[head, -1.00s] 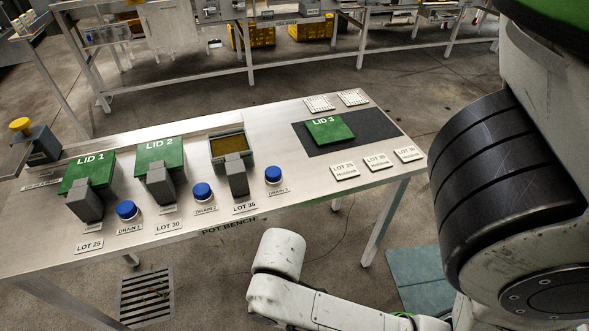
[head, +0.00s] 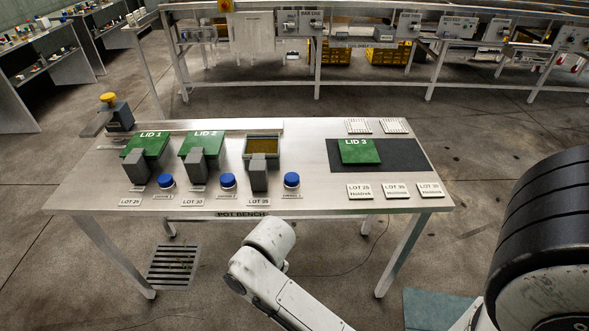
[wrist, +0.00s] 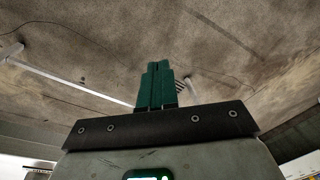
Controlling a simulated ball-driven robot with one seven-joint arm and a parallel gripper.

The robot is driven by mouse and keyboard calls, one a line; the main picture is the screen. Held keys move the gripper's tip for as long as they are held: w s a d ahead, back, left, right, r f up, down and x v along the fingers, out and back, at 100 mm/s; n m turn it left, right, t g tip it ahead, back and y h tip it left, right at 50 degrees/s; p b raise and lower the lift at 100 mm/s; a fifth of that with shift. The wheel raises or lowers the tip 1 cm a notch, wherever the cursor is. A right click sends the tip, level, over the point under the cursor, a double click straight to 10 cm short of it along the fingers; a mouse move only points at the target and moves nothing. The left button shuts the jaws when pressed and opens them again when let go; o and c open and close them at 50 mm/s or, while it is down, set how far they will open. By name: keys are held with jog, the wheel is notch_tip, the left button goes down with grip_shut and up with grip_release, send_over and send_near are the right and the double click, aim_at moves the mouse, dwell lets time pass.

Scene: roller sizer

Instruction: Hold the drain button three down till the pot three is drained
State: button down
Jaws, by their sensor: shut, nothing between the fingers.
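Pot three (head: 263,146) stands open on the pot bench and has a brownish-yellow content, with a grey block in front of it. The third blue drain button (head: 291,180) sits at its front right, standing up from its base with nothing touching it. Lid 3 (head: 360,151) lies on a dark mat to the right of the pot. My gripper (wrist: 157,80) shows only in the wrist view, its green fingers together and empty, with floor and a pale bench leg beyond. In the head view it is out of sight, away from the button.
Lids 1 (head: 147,143) and 2 (head: 202,143) cover the other pots, each with a blue button (head: 166,181) beside it. Lot plates (head: 394,191) lie front right. A yellow-topped device (head: 108,97) stands back left. A floor grate (head: 173,265) lies below the front left.

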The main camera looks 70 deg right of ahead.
jog(key=w+d+r+m+p, duration=0.3)
jog(key=w+d+r, duration=0.3)
jog(key=w+d, duration=0.1)
notch_tip(320, 180, up, 16)
jog(key=m+g+h+p, duration=0.1)
jog(key=m+p, duration=0.4)
jog(key=m, duration=0.2)
send_over(292, 177)
jog(key=shift+f, duration=0.2)
notch_tip(292, 177, down, 14)
jog(key=shift+f+b, duration=0.1)
jog(key=shift+b, duration=0.65)
